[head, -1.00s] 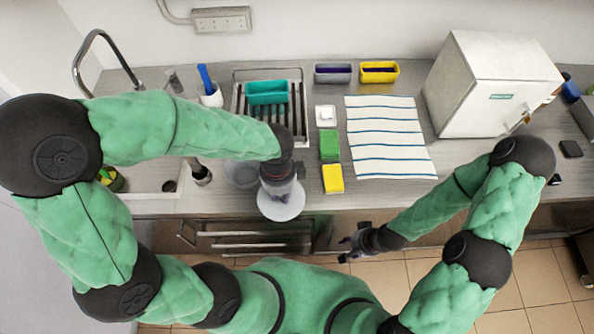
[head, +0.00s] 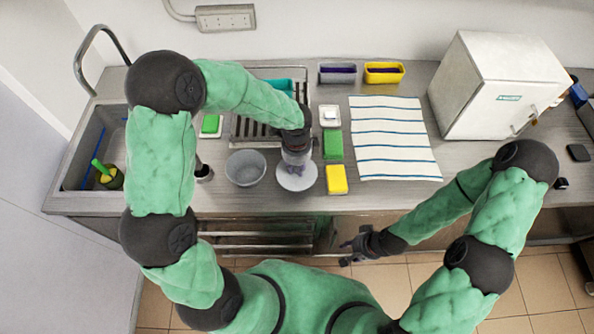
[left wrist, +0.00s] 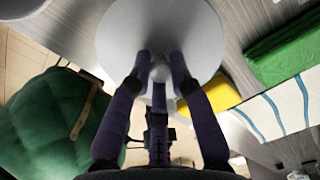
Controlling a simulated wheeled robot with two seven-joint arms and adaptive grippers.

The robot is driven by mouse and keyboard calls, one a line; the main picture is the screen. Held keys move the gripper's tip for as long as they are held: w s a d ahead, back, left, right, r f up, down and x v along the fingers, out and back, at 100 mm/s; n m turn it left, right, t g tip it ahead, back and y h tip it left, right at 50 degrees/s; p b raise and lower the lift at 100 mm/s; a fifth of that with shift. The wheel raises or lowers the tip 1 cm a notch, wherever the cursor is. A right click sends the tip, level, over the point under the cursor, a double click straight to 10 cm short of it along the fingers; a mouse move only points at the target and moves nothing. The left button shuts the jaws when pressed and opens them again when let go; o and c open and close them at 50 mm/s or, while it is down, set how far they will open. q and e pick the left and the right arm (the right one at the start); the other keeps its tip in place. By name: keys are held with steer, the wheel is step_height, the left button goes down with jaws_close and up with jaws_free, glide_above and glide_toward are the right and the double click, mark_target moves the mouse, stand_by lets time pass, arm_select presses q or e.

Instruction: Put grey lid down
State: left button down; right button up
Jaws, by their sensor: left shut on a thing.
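The grey lid (head: 297,178) is a pale round disc near the counter's front edge, right of a grey bowl (head: 246,168). My left gripper (head: 295,168) is above it, pointing down, with its fingers shut on the lid's knob. In the left wrist view the lid (left wrist: 205,30) fills the top middle, and the fingers (left wrist: 160,75) close around its small round knob. I cannot tell whether the lid touches the counter. My right gripper (head: 355,246) hangs in front of the counter, over the floor; its finger opening is too small to judge.
A green box (head: 333,146) and a yellow box (head: 336,180) stand close right of the lid. A striped cloth (head: 393,138) and a white freezer (head: 495,90) are further right. The sink (head: 85,150) is at left. A drying rack (head: 250,130) lies behind.

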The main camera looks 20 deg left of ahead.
mark_target(297, 170)
arm_select(q)
steer(key=shift+w+f, duration=0.25)
steer(key=shift+f, duration=0.05)
steer(key=shift+f+b, duration=0.35)
steer(key=shift+f, duration=1.15)
steer(key=shift+f, duration=0.1)
steer(key=c, duration=1.1)
jaws_free()
steer(key=shift+r, duration=0.35)
step_height(297, 170, up, 12)
steer(key=shift+f+p, duration=0.2)
steer(key=shift+p, duration=0.9)
